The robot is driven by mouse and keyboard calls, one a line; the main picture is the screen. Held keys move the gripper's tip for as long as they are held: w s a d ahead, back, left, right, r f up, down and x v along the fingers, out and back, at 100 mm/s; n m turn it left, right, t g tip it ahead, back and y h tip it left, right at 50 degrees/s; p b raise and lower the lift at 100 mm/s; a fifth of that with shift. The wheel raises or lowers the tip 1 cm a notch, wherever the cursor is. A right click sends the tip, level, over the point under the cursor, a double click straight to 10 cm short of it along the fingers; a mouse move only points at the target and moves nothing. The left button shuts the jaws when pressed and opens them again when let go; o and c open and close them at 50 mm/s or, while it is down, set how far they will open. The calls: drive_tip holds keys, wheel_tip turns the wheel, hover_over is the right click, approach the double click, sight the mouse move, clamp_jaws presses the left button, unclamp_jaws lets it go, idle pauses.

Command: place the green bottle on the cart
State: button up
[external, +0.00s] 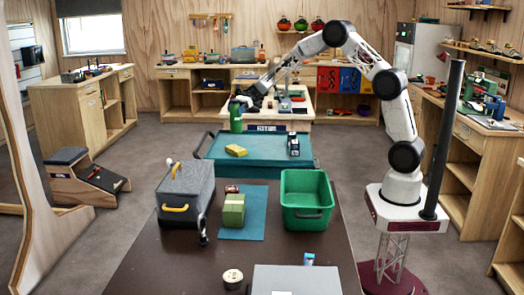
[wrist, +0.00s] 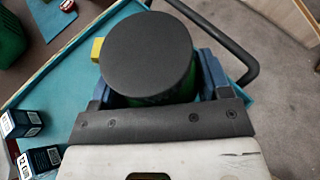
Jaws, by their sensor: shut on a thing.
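The green bottle (external: 236,118) is upright at the far left part of the teal cart (external: 270,172) in the external view. My gripper (external: 241,101) is shut on it near its top. In the wrist view the bottle's round dark lid (wrist: 150,55) fills the space between my blue fingers, with a little green showing below it. The cart's teal top (wrist: 75,75) shows beneath. I cannot tell whether the bottle's base touches the cart, as the lid hides it from above.
On the cart are a yellow block (external: 236,150) and small dark boxes (external: 293,145). A dark handle bar (wrist: 245,45) runs along the cart's end. The brown table in front holds a green bin (external: 307,213) and a grey toolbox (external: 185,190). The cart's middle is clear.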

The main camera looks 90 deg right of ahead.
sight(232, 115)
drive_tip(key=shift+w+d, duration=0.3)
drive_tip(key=shift+w, duration=0.3)
drive_tip(key=shift+w+d, duration=0.25)
drive_tip(key=shift+w, duration=0.35)
drive_tip(key=shift+f, duration=0.1)
drive_tip(key=shift+f, duration=1.75)
drive_tip(key=o, duration=1.1)
drive_tip(key=shift+f, duration=0.15)
drive_tip(key=shift+r, duration=0.2)
drive_tip(key=v, duration=1.2)
drive_tip(key=shift+a, duration=0.1)
